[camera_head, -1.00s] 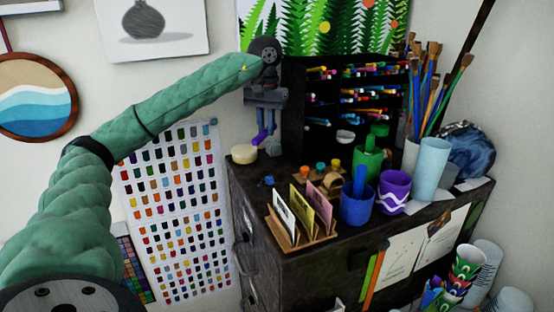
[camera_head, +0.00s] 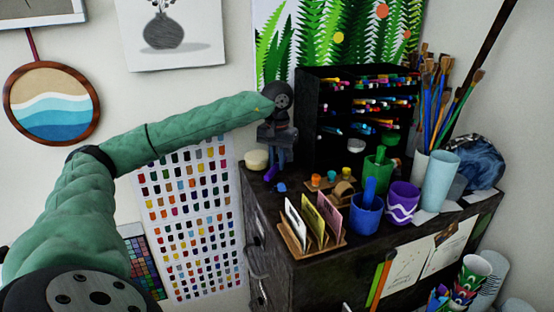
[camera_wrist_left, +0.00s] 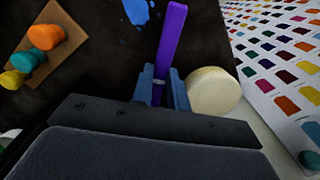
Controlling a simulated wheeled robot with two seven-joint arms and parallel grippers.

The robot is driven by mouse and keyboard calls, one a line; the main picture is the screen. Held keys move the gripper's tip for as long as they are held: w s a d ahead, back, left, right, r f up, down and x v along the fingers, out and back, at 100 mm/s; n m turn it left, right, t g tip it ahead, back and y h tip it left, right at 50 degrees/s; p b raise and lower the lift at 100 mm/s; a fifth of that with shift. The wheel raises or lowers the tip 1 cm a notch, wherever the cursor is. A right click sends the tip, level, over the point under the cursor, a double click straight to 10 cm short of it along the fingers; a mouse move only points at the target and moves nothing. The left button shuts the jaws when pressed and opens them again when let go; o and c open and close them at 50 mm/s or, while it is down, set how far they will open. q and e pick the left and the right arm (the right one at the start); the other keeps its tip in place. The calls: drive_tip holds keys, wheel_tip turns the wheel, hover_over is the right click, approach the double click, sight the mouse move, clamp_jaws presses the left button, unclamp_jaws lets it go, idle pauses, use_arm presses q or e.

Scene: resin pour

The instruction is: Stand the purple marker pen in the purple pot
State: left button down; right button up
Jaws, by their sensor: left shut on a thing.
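My left gripper (camera_head: 279,160) is shut on the purple marker pen (camera_head: 270,172), above the left end of the dark cabinet top. In the left wrist view the pen (camera_wrist_left: 172,45) sticks out from between the blue fingertips (camera_wrist_left: 160,88). The purple pot (camera_head: 402,203), with a white zigzag band, stands on the cabinet near its front right, well to the right of my gripper. No pen shows above its rim. My right gripper is not in view.
The blue pot (camera_head: 365,217) and green pot (camera_head: 380,175) hold pens beside the purple pot. A pale blue cup (camera_head: 440,182) stands right of it. A card holder (camera_head: 314,236) is at the front, a black marker rack (camera_head: 311,110) behind. A cream round tub (camera_wrist_left: 212,91) lies near my fingers.

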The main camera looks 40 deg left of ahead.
use_arm(q)
drive_tip(key=shift+s+f, duration=0.15)
drive_tip(key=shift+f, duration=0.35)
drive_tip(key=shift+s, duration=0.1)
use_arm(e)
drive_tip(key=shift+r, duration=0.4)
use_arm(q)
drive_tip(key=shift+f, duration=0.2)
drive_tip(key=c, duration=1.4)
unclamp_jaws()
drive_tip(key=shift+o, duration=0.2)
drive_tip(key=shift+r, duration=0.1)
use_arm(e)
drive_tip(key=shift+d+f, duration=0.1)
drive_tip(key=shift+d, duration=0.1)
use_arm(q)
drive_tip(key=shift+r, duration=0.1)
